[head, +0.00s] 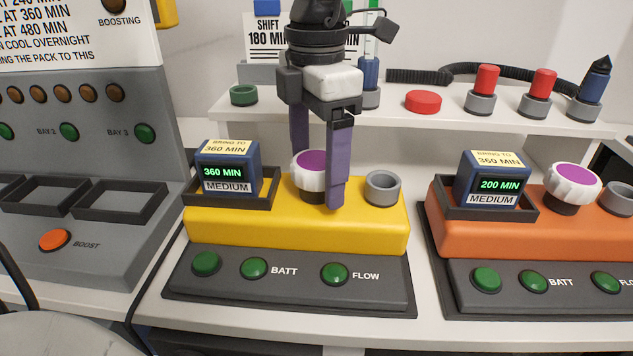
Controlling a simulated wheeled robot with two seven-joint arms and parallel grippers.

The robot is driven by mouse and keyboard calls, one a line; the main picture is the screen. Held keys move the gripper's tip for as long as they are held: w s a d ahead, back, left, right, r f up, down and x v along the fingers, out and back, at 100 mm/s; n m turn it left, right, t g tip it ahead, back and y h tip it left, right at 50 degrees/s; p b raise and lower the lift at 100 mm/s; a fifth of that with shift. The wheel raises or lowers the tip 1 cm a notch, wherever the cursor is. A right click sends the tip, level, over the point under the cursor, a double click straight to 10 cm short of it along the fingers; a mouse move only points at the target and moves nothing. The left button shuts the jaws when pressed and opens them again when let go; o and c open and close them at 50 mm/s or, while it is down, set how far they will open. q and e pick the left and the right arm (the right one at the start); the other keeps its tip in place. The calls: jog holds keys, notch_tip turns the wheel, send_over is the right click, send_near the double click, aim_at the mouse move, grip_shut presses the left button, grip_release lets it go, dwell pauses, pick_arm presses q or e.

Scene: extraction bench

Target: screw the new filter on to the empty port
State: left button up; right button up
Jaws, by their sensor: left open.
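A white ridged filter with a purple top (308,178) sits on the yellow unit (290,230), between a blue battery block and an open grey ring port (383,188). The port looks empty. My left gripper (318,180) points down from above with its purple fingers open. One finger is behind the filter and the other in front of its right side; I cannot tell whether they touch it. A similar white and purple filter (572,183) sits on the orange unit (500,230). My right gripper is not in view.
Blue battery blocks sit in dark trays on the yellow unit (228,170) and orange unit (493,182). Behind, a white shelf (400,118) holds a green ring (243,95), a red disc (423,101) and capped pieces in grey holders. A grey charger (90,220) stands left.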

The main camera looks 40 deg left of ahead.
pick_arm(q)
jog(key=n+b, duration=0.1)
jog(key=n, duration=0.6)
jog(key=shift+n, duration=0.4)
jog(key=n+b, duration=0.1)
jog(key=n, duration=0.3)
jog(key=shift+n, duration=0.3)
jog(key=n, duration=0.5)
